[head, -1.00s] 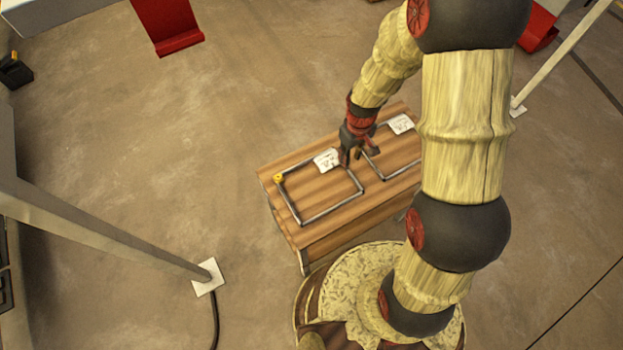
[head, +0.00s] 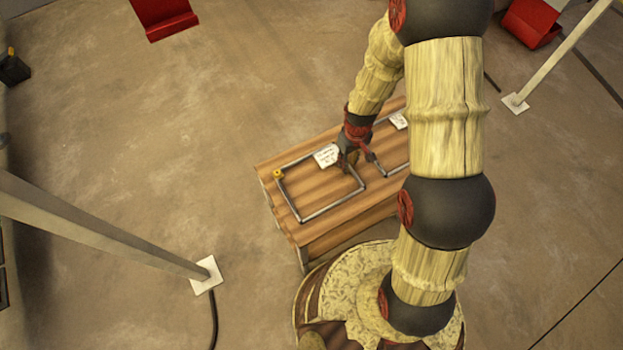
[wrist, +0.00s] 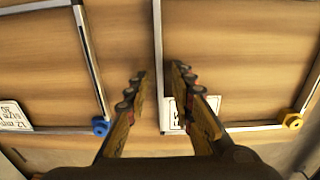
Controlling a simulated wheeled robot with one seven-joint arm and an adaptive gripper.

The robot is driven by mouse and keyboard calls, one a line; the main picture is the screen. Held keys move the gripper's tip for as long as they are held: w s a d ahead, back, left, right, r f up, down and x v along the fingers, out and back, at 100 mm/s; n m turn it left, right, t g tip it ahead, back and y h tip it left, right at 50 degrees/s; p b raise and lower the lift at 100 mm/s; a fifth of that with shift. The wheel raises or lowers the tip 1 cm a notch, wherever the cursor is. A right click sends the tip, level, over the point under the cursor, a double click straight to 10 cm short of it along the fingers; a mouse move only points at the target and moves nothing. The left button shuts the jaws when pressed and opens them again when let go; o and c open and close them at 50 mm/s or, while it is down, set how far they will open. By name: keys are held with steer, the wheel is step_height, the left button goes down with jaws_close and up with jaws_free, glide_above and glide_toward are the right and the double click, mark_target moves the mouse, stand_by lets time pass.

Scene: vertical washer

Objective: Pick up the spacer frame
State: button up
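A grey rectangular spacer frame (head: 318,213) with a yellow corner piece (head: 278,173) lies flat on the wooden table, on its left part. My gripper (head: 360,164) is open at the first frame's right bar. In the wrist view the fingertips (wrist: 159,70) stand apart on either side of the bar; contact is not visible.
The wooden table (head: 310,240) stands right before my base. White printed cards (head: 326,156) lie by the frames. Metal posts rise at left (head: 110,238) and right (head: 560,55). Red bins (head: 165,15) stand at the back.

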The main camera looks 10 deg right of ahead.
jaws_close()
stand_by(0.6)
